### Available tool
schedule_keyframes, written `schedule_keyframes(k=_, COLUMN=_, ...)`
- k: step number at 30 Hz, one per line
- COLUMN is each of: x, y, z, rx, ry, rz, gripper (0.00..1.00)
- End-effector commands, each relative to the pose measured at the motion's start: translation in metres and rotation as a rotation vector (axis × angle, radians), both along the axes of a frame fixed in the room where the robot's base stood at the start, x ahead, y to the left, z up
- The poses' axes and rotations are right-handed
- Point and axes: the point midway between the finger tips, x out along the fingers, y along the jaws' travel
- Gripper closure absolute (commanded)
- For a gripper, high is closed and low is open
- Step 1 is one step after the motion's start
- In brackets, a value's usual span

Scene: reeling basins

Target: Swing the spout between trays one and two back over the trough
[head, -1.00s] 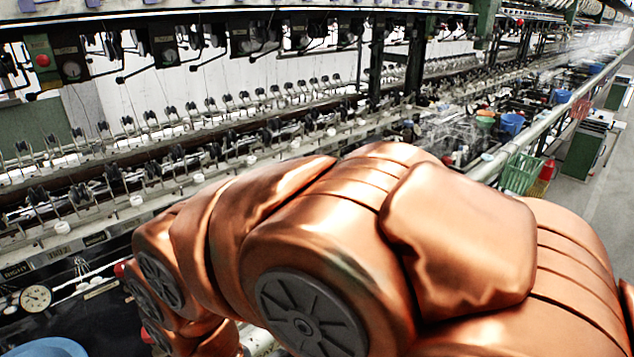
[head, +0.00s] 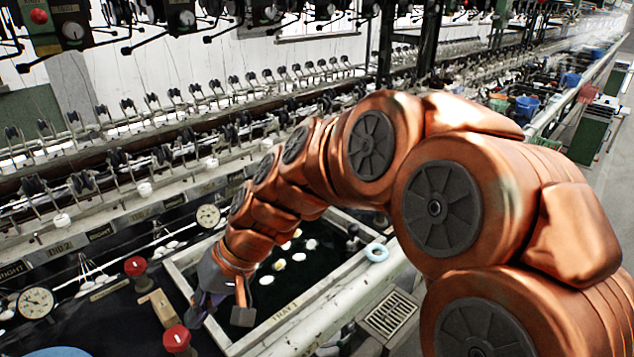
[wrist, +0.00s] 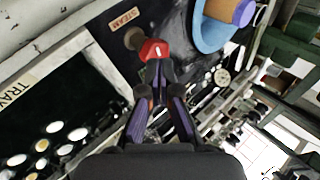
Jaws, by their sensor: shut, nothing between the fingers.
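Tray one (head: 300,312), labelled TRAY 1, is a pale-rimmed basin of dark water with several white and yellowish cocoons. Its label also shows in the wrist view, at the left. My gripper (head: 218,308) is low over the tray's near left corner. In the wrist view its purple-sided fingers (wrist: 157,76) are shut and empty. A red valve knob (wrist: 153,50) appears just beyond the fingertips there; whether they touch it I cannot tell. I cannot make out the spout or tray two for certain; my arm and gripper cover part of this area.
Two red knobs stand left of the tray, one farther back (head: 135,267) and one nearer (head: 176,338). A blue basin (wrist: 209,35) shows in the wrist view. A pale blue ring (head: 377,252) lies on the tray's right edge. Reeling machinery fills the back.

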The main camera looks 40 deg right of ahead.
Motion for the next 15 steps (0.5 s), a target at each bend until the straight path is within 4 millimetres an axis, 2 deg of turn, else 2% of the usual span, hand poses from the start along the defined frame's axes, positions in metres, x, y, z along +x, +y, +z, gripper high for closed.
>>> schedule_keyframes(k=1, x=0.018, y=-0.011, z=-0.003, rx=0.044, ry=-0.034, rz=-0.056, gripper=1.00)
schedule_keyframes(k=3, x=0.041, y=-0.026, z=0.001, rx=0.100, ry=-0.083, rz=-0.129, gripper=1.00)
schedule_keyframes(k=5, x=0.060, y=-0.042, z=0.006, rx=0.145, ry=-0.128, rz=-0.193, gripper=1.00)
schedule_keyframes(k=8, x=0.088, y=-0.077, z=0.012, rx=0.214, ry=-0.199, rz=-0.314, gripper=1.00)
schedule_keyframes(k=11, x=0.110, y=-0.119, z=0.017, rx=0.273, ry=-0.272, rz=-0.438, gripper=1.00)
schedule_keyframes(k=14, x=0.127, y=-0.171, z=0.020, rx=0.322, ry=-0.345, rz=-0.574, gripper=1.00)
schedule_keyframes(k=15, x=0.131, y=-0.194, z=0.021, rx=0.342, ry=-0.373, rz=-0.631, gripper=1.00)
